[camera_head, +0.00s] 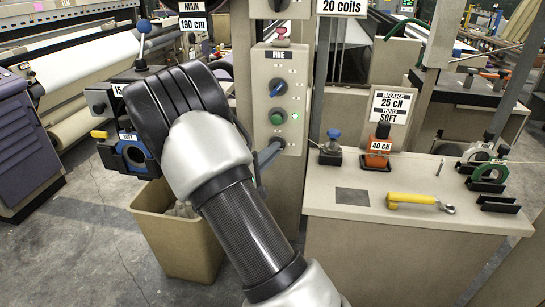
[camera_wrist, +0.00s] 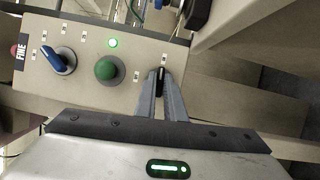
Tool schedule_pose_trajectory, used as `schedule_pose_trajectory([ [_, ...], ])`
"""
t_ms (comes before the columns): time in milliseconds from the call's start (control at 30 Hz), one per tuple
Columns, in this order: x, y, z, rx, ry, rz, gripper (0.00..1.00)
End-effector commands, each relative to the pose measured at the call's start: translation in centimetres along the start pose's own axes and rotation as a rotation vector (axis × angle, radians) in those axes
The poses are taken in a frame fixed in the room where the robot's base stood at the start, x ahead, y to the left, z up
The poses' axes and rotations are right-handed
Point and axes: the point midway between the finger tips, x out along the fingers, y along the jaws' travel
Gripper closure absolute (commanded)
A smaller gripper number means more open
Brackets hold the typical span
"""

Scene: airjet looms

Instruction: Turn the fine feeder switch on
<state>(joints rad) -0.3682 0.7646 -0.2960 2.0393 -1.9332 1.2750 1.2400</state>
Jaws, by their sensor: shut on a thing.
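The grey panel marked FINE (camera_head: 283,70) stands at the centre of the head view, with a blue knob (camera_head: 278,88), a green button (camera_head: 278,117) and a small lit green lamp (camera_head: 295,116). In the wrist view the blue knob (camera_wrist: 62,61), green button (camera_wrist: 110,69) and lit green lamp (camera_wrist: 112,43) lie left of my gripper. My gripper (camera_wrist: 161,84) is at the panel's end beyond the green button, its two grey fingers shut on a small black switch (camera_wrist: 160,76). The fingers largely cover the switch, so its exact position cannot be told. In the head view my gripper (camera_head: 275,147) touches the panel's lower part.
A tan bin (camera_head: 165,250) stands on the floor below my arm. At the right, a beige table (camera_head: 350,225) carries a yellow-handled tool (camera_head: 412,199), an orange 40 cN device (camera_head: 378,150) and a blue-topped piece (camera_head: 331,150). Loom machinery (camera_head: 85,75) stands at the left.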

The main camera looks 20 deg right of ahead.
Motion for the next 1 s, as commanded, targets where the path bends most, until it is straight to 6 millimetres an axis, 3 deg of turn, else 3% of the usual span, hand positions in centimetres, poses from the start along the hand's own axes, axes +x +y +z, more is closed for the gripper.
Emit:
schedule_pose_trajectory([
  [767, 0.33, 0.55, 0.03, 0.098, -0.002, -0.028, 1.00],
  [800, 0.33, 0.56, 0.03, 0.098, -0.002, -0.028, 0.86],
  [867, 0.33, 0.56, 0.03, 0.098, -0.002, -0.028, 0.76],
  [1000, 0.30, 0.38, 0.03, 0.096, -0.002, -0.032, 0.72],
])
